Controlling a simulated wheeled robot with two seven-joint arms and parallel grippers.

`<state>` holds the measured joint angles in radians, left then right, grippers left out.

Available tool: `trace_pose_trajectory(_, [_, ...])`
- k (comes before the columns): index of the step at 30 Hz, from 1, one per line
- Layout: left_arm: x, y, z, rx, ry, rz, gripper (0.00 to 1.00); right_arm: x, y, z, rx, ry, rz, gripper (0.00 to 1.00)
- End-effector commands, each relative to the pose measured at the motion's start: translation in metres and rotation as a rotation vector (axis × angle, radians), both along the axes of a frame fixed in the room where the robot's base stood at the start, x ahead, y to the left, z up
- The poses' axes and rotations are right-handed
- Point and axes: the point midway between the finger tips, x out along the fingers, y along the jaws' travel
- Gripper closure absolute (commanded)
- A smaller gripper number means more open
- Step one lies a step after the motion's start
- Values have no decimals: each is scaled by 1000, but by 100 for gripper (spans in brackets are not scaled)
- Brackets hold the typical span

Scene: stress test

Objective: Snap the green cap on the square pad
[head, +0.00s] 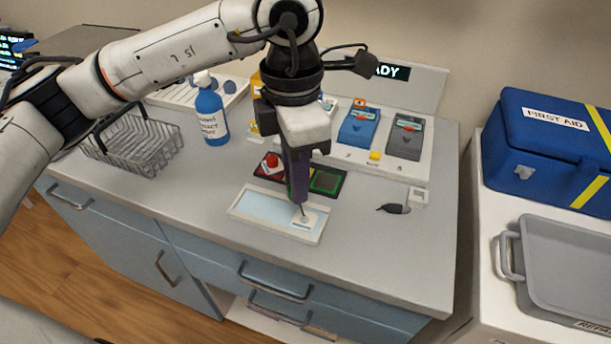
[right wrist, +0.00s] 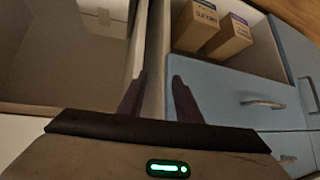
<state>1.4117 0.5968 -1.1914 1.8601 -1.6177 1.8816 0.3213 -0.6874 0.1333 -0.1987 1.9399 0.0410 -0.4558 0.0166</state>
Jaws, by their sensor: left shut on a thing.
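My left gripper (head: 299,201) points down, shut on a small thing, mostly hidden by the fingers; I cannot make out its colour. It is over the right end of a white tray (head: 240,216). A pale square pad (head: 313,217) lies there, just under the fingertips; I cannot tell whether they touch. Behind stands a black holder (head: 308,189) with a red cap (head: 271,160) at left and a flat green square (head: 326,181) at right. I cannot clearly see a green cap. My right gripper (right wrist: 160,80) is open in the right wrist view, its fingers apart beside a cabinet edge.
A blue bottle (head: 211,117) and a wire basket (head: 148,150) stand at left. A blue device (head: 360,126) and a grey device (head: 404,138) are at the back. A dark-tipped item (head: 394,208) lies at right. The counter front right is clear. Boxes (right wrist: 229,40) sit in an open drawer.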

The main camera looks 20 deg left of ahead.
Motion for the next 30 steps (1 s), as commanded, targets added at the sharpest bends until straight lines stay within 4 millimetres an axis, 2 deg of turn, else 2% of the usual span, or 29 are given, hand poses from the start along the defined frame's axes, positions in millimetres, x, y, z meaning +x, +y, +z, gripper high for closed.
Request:
trace_pose_trajectory(3, [3, -8, 3, 1, 0, 214, 95, 0, 1, -3, 0, -1, 1, 69])
trace_pose_trajectory(9, [5, -13, 6, 3, 2, 403, 95, 0, 1, -5, 0, 2, 2, 69])
trace_pose_trajectory(17, [5, -14, -2, 3, 3, 429, 95, -1, 2, -11, -1, 6, 4, 69])
trace_pose_trajectory(25, [5, -14, -25, 3, 2, 427, 95, -1, 4, -23, -3, 9, 10, 69])
trace_pose_trajectory(30, [5, -13, -41, 3, 3, 427, 95, 4, 8, -23, 3, -6, 15, 69])
